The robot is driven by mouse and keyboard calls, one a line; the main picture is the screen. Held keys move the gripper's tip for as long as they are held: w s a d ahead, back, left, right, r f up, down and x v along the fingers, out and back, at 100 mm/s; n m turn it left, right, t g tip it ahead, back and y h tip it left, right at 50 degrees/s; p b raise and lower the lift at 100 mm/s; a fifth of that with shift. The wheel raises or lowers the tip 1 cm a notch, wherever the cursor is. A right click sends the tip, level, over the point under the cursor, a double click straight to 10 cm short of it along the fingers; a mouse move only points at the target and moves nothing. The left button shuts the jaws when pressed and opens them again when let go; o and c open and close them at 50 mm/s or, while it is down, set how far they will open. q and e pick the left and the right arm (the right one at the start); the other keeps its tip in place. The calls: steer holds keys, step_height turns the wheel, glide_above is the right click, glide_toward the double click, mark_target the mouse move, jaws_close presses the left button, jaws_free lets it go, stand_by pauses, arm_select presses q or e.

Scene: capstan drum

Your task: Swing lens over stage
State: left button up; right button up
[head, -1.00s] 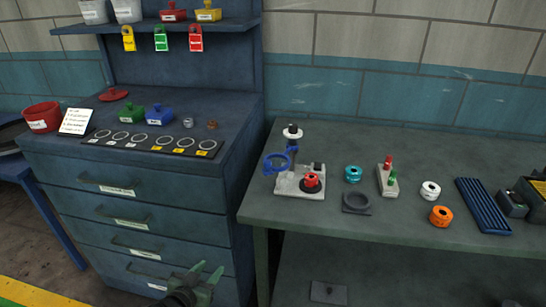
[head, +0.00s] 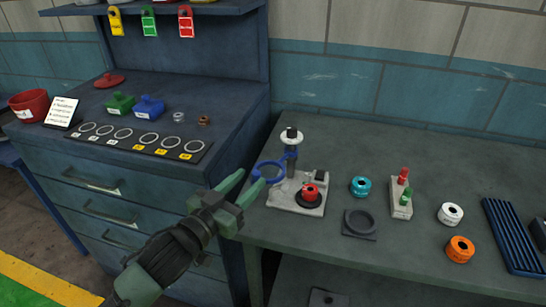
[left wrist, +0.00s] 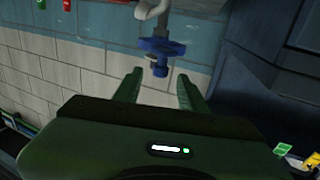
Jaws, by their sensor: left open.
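The blue ring lens (head: 268,173) hangs on a short blue arm from an upright post (head: 291,146) with a white top. It sits to the left of the stage, a black disc (head: 309,200) with a red spool (head: 310,192) on it, on a pale grey base (head: 286,197). My left gripper (head: 250,178) is open and empty at the table's left edge, its fingertips just left of the ring. In the left wrist view the blue lens (left wrist: 160,46) and a blue knob under it show ahead, between the two open fingers (left wrist: 158,80). My right gripper is out of view.
On the green table (head: 420,262) stand a teal spool (head: 361,186), a black square holder (head: 360,222), a block with red and green pegs (head: 401,205), and white and orange spools.

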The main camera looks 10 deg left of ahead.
mark_target(254, 175)
arm_select(q)
steer(key=x, duration=0.3)
steer(key=shift+r+p, duration=0.3)
steer(key=shift+p, duration=0.05)
steer(key=x, duration=0.3)
steer(key=shift+w+d+f, duration=0.1)
steer(key=shift+w+f, duration=0.1)
steer(key=shift+w, duration=0.2)
steer(key=c, duration=0.9)
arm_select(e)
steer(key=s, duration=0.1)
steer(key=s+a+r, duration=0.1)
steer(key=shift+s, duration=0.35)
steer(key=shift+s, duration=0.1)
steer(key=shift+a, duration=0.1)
